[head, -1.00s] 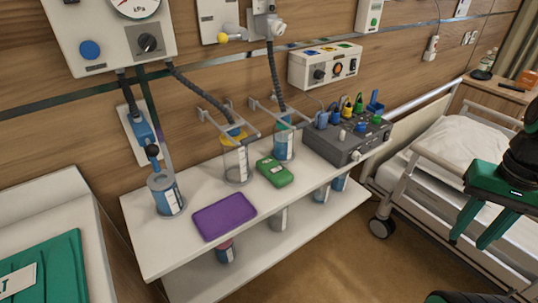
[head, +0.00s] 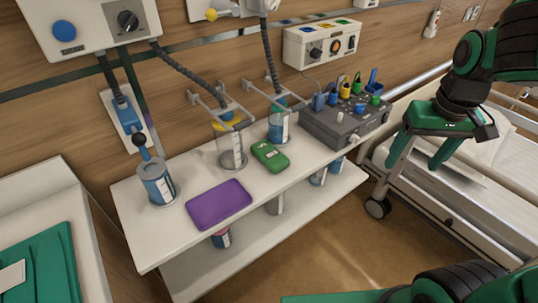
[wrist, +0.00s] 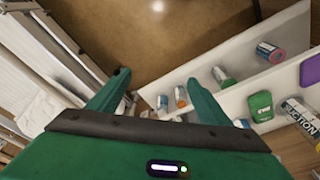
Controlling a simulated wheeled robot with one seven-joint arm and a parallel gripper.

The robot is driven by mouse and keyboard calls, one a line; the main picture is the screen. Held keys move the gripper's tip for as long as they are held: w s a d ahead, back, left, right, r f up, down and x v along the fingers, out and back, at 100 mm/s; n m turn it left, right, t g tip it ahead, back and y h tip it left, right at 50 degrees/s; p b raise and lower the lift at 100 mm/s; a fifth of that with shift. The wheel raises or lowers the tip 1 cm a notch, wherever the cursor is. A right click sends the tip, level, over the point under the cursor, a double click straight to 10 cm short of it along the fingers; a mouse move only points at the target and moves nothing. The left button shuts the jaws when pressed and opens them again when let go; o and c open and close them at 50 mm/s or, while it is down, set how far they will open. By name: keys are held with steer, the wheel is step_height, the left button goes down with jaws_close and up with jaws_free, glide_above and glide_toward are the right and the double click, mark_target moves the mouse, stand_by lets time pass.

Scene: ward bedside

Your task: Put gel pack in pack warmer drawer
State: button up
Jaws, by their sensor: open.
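A flat purple pad (head: 219,204), which looks like the gel pack, lies on the white shelf unit's top (head: 140,232) near its front edge. Its edge also shows at the right of the wrist view (wrist: 311,72). My gripper (head: 417,160) is open and empty, right of the shelf unit and in front of the bed. In the wrist view my gripper's fingers (wrist: 158,85) are spread, with floor and the shelf edge beyond them. I cannot pick out a pack warmer drawer in these views.
A green handheld device (head: 269,156), clear canisters (head: 230,150) and a grey box (head: 345,128) with coloured plugs stand on the shelf top. Several canisters are on the lower shelf. A bed (head: 455,205) is at right. A green folded item (head: 45,265) lies at lower left.

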steer(key=w+a+n+t+y, duration=0.1)
steer(key=w+a+n, duration=0.1)
steer(key=w+a, duration=0.4)
steer(key=w+a+n, duration=0.2)
steer(key=w+a, duration=0.1)
steer(key=a, duration=0.5)
steer(key=n+t+y, duration=0.1)
steer(key=n+y, duration=0.1)
steer(key=n, duration=0.2)
glide_toward(271, 153)
steer(key=shift+x, duration=4.7)
steer(key=shift+w, duration=0.1)
steer(key=c, duration=1.4)
steer(key=shift+r, duration=0.1)
